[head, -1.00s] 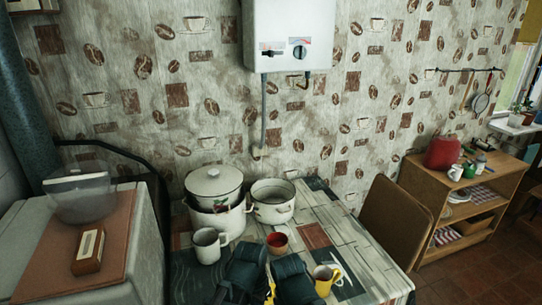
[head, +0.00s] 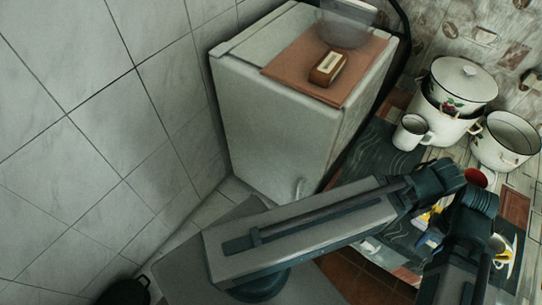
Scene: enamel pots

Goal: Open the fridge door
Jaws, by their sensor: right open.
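The fridge (head: 235,65) is a pale, boxy unit against the tiled wall. Its door (head: 270,130) faces me and looks closed, with a small light handle (head: 299,188) low near its right edge. My left arm crosses below the fridge, and its gripper is hidden. My right gripper (head: 428,239) shows only in small part, dark, between my two arms over the table, well right of the handle. It is open, and I see nothing held in it. My arm covers the lower part of the fridge.
A brown mat (head: 370,85) on the fridge top carries a small wooden box (head: 328,68) and a clear bowl (head: 346,22). A dark object (head: 124,291) is at lower left.

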